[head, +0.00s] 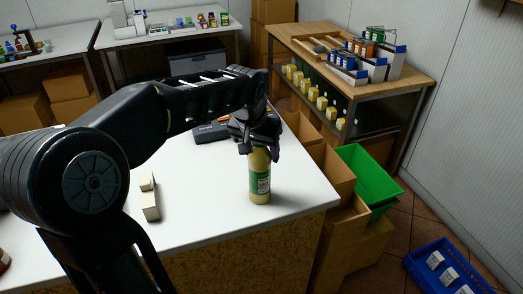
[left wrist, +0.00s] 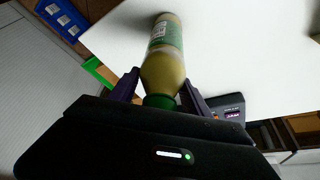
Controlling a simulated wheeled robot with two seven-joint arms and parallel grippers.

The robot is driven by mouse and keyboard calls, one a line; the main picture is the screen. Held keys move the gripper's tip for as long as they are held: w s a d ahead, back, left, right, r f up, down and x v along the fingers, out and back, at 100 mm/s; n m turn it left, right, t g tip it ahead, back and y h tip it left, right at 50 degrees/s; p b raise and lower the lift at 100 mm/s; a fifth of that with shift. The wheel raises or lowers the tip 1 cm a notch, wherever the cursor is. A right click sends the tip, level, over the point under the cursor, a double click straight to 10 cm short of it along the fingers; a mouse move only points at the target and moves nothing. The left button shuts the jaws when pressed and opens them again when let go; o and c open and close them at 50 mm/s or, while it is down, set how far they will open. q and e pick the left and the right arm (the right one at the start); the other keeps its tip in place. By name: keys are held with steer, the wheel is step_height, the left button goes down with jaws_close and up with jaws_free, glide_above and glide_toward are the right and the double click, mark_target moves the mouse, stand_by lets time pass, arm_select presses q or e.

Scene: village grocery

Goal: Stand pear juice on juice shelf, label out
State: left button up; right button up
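The bottle of pale yellow juice (head: 260,186), with a green label, stands upright near the right end of the white counter. My right gripper is not in view. No shelf is clearly marked for juice.
The white counter (head: 210,215) bears small pale blocks (head: 150,205) and a dark device (head: 210,132). Cardboard boxes (head: 335,178) and a green crate (head: 365,172) stand right of it. A wooden-topped table (head: 400,78) holds cartons, with yellow-labelled goods below. A blue crate (head: 420,262) is on the floor.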

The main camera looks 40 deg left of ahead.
arm_select(q)
steer(key=o, duration=0.4)
steer(key=b+v, duration=0.1)
steer(key=v, duration=0.7)
steer(key=shift+s+f, duration=0.1)
stand_by(0.9)
